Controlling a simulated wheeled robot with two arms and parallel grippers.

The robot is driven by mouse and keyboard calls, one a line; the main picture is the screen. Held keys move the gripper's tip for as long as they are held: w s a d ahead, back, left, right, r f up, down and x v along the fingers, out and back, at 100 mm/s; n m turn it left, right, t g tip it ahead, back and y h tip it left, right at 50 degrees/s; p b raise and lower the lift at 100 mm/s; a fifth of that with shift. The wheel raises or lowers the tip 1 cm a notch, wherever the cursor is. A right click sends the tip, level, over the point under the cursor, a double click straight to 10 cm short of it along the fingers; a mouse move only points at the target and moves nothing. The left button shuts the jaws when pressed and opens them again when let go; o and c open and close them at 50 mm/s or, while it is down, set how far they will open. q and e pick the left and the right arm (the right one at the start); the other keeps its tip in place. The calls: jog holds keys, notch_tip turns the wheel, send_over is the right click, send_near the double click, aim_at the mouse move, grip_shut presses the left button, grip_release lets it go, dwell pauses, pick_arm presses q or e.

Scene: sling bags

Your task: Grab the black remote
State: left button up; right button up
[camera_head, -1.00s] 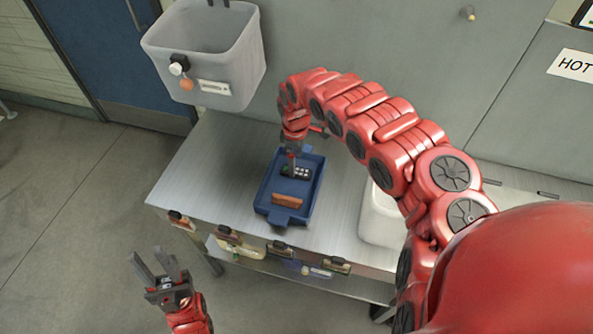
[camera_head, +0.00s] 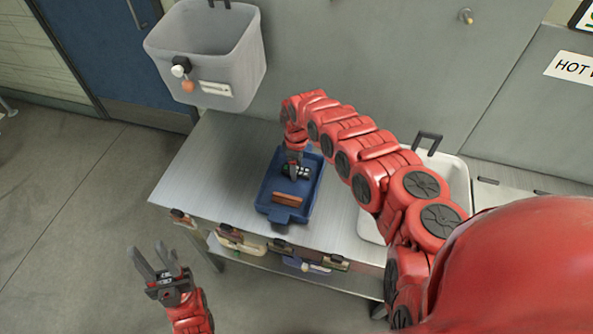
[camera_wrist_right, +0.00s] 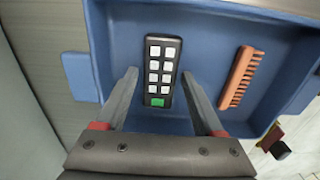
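The black remote (camera_wrist_right: 160,72), with pale keys and one green key, lies in the blue tray (camera_wrist_right: 205,20). In the head view the remote (camera_head: 303,173) shows only partly beside my right gripper (camera_head: 293,168). In the right wrist view my right gripper (camera_wrist_right: 162,98) is open. Its two fingers stand on either side of the remote's lower half, with gaps to it; I cannot tell their exact height. An orange comb (camera_wrist_right: 241,77) lies in the tray to the right of the remote. My left gripper (camera_head: 153,253) is open and empty, away from the table at lower left.
The tray (camera_head: 262,208) rests on a metal table (camera_head: 218,160). A grey bin (camera_head: 205,55) hangs on the wall at upper left. A white basin (camera_head: 458,180) is right of the tray, partly behind my right arm. Several bags hang along the table's front edge.

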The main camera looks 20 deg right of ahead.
grip_shut()
